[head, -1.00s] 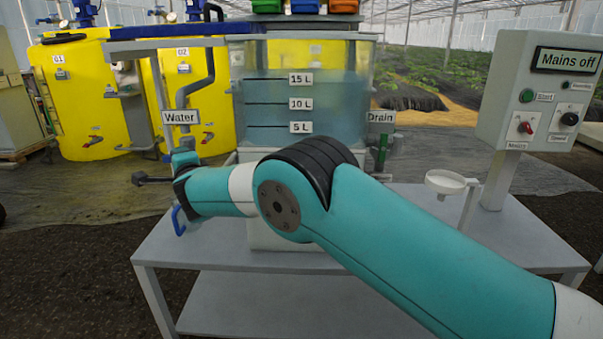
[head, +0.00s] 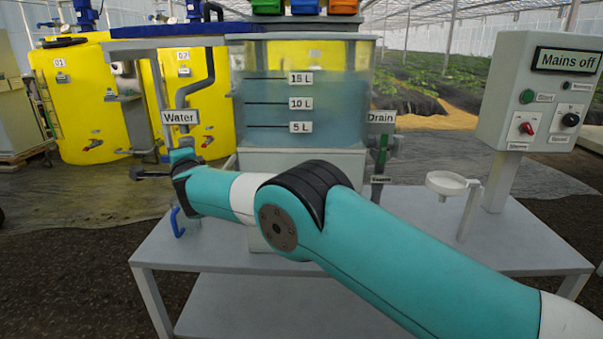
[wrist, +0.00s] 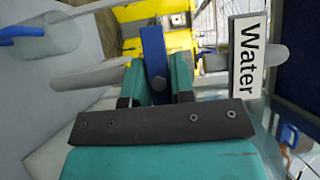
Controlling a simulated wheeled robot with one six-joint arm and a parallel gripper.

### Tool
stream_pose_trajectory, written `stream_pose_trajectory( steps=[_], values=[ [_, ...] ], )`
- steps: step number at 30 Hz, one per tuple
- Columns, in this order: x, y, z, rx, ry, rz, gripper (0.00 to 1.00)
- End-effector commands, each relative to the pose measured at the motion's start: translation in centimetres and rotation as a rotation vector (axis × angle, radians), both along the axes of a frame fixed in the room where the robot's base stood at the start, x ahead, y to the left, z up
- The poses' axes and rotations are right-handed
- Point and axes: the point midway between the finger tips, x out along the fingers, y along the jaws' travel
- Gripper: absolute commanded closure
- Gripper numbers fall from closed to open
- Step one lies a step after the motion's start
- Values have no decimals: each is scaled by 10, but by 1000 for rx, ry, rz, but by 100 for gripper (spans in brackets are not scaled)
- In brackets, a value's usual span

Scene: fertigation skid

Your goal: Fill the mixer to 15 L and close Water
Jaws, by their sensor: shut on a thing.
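The clear mixer tank (head: 300,115) stands in the middle of the head view, with 15 L, 10 L and 5 L marks. Its bluish liquid reaches about the 15 L mark; I cannot tell the exact level. The Water label (head: 180,117) is at the tank's left, and it also shows in the wrist view (wrist: 249,57). My gripper (wrist: 157,80) is shut on the blue valve handle (wrist: 153,50) beside that label, one teal finger on each side. In the head view my arm hides the handle.
A Drain label (head: 381,117) and green handle (head: 383,155) are at the tank's right. The control box (head: 540,90) reads "Mains off". A clear jug with a blue handle (head: 177,222) and a white funnel (head: 447,182) stand on the grey bench (head: 270,290). Yellow tanks (head: 80,95) are behind.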

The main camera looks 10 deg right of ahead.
Motion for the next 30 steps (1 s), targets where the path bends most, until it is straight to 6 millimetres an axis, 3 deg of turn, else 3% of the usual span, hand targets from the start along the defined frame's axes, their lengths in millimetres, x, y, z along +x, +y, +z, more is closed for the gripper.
stream_pose_trajectory(
  steps=[10,14,20,30],
  values=[
    [0,0,1,-10,3,0,97],
    [0,0,9,-137,39,0,98],
    [0,0,2,-329,90,0,97],
    [0,0,0,-336,91,0,97]
  ],
)
